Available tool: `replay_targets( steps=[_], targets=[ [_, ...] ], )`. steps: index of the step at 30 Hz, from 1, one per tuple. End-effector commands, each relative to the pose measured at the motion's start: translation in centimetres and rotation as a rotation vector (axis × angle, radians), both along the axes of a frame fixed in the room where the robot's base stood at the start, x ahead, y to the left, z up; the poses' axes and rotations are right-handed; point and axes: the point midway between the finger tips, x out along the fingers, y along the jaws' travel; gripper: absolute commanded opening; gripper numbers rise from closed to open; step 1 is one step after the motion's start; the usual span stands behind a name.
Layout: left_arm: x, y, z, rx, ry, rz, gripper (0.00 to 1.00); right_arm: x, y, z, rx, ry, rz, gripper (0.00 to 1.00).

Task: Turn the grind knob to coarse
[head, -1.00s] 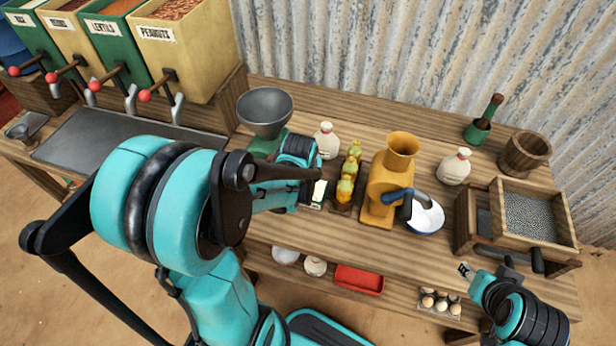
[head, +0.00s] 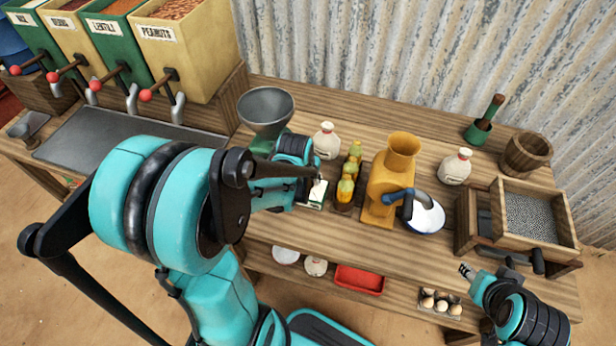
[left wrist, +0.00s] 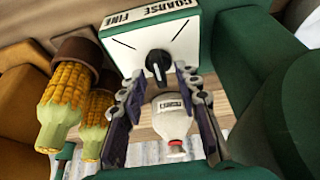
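The grinder is green with a grey hopper (head: 265,108), at the middle left of the bench. Its white panel (left wrist: 150,38), lettered COARSE and FINE, shows in the left wrist view. The round black grind knob (left wrist: 157,64) sits on the panel with a pale pointer bar on it. My left gripper (left wrist: 158,80) is open, its two fingers spread on either side of the knob, with gaps visible. In the head view my left arm partly covers the grinder and hides the knob. My right gripper (head: 466,270) hangs low at the bench's front right; its opening is too small to judge.
A yellow grinder (head: 385,185), a white bowl (head: 428,218) and a sieve box (head: 530,215) stand further right. A white jar (head: 326,142) stands behind.

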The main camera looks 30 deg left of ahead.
Motion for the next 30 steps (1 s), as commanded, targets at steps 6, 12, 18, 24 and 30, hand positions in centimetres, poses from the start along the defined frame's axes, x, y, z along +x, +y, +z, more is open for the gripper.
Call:
replay_targets(
  steps=[6, 12, 18, 24, 30],
  targets=[
    [0.0, 0.0, 0.1, 0.0, -0.001, 0.0, 0.32, 0.0, 0.0, 0.0, 0.0, 0.0, 0.0, 0.4],
    [-0.7, -0.1, 1.8, 0.0, -0.001, 0.0, 0.32, 0.0, 0.0, 0.0, 0.0, 0.0, 0.0, 0.4],
    [-2.1, -0.5, 5.1, 0.0, -0.001, 0.0, 0.32, 0.0, 0.0, 0.0, 0.0, 0.0, 0.0, 0.4],
    [-3.5, -0.8, 8.5, 0.0, 0.0, 0.0, 0.32, 0.0, 0.0, 0.0, 0.0, 0.0, 0.0, 0.4],
    [-4.3, -1.0, 10.6, 0.0, 0.0, 0.0, 0.32, 0.0, 0.0, 0.0, 0.0, 0.0, 0.0, 0.4]
  ],
)
